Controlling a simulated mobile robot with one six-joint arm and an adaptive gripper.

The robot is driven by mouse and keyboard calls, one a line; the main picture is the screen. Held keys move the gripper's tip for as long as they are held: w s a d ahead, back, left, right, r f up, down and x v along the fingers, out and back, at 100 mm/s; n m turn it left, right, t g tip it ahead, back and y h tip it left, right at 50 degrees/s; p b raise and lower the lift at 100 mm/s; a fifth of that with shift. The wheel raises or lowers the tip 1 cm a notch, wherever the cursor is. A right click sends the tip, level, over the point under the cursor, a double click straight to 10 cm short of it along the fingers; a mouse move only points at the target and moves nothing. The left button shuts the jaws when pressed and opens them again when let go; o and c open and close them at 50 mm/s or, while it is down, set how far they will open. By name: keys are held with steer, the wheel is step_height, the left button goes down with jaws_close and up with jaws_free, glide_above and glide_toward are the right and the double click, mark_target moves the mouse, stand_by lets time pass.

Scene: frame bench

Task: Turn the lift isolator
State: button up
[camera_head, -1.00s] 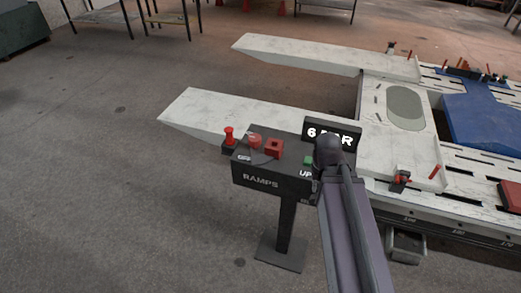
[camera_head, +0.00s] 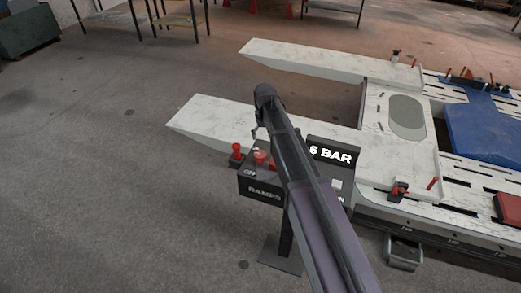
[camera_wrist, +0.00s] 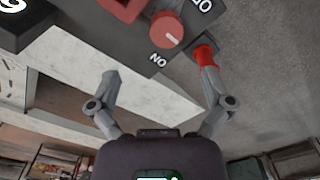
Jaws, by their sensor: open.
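The lift isolator appears to be the round red knob (camera_head: 260,157) on the dark RAMPS control box (camera_head: 262,192). In the wrist view the red knob (camera_wrist: 167,32) carries a short white line, between an ON label and another, partly cut-off label. My gripper (camera_wrist: 158,84) is open and empty, with its two fingers spread below the knob in the picture. In the head view its fingers (camera_head: 256,133) show just above and behind the knob. The right finger overlaps a red post (camera_wrist: 205,54) in the wrist view; I cannot tell whether they touch.
The red post (camera_head: 236,151) stands at the box's left edge. A 6 BAR display (camera_head: 331,154) rises at the box's right. My arm hides the box's middle. White ramps (camera_head: 210,117) lie behind.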

mark_target(260, 154)
steer(key=shift+w+a+r, duration=0.35)
steer(key=shift+w+a, duration=0.25)
steer(key=shift+a, duration=0.25)
steer(key=shift+f, duration=0.15)
step_height(260, 154, down, 14)
steer(key=b, duration=1.3)
steer(key=shift+r+b, duration=0.2)
steer(key=shift+b, duration=0.1)
steer(key=shift+c, duration=0.2)
steer(key=c, duration=1.2)
